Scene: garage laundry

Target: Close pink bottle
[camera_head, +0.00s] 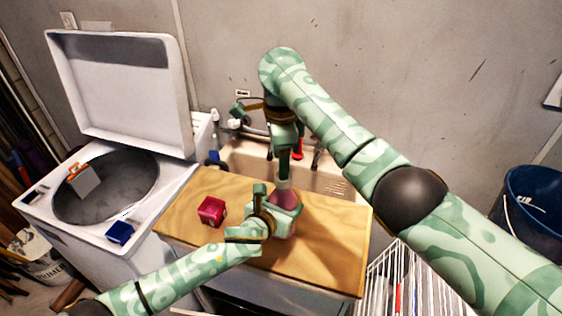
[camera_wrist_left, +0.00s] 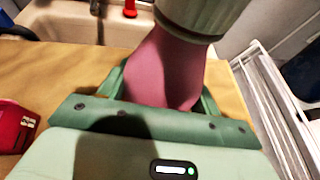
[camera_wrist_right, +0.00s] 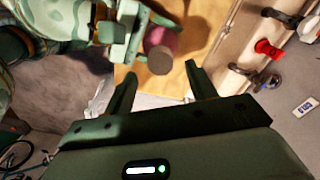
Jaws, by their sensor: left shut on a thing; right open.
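The pink bottle (camera_head: 287,197) stands on the wooden board, and its body also fills the middle of the left wrist view (camera_wrist_left: 165,68). My left gripper (camera_head: 278,207) is shut around the bottle body. A pale grey-green cap (camera_head: 283,184) appears to sit on the bottle's top; it shows as a wide cylinder in the left wrist view (camera_wrist_left: 205,14) and as a dull round disc in the right wrist view (camera_wrist_right: 158,61). Whether it is fully seated I cannot tell. My right gripper (camera_wrist_right: 160,82) is open and empty, pointing down just above the cap.
A dark red box (camera_head: 211,211) lies on the board (camera_head: 325,245) left of the bottle. A sink (camera_head: 248,160) with taps is behind. An open-lidded washer (camera_head: 150,215) with a blue box (camera_head: 120,232) stands left. A white rack (camera_head: 420,285) is at right.

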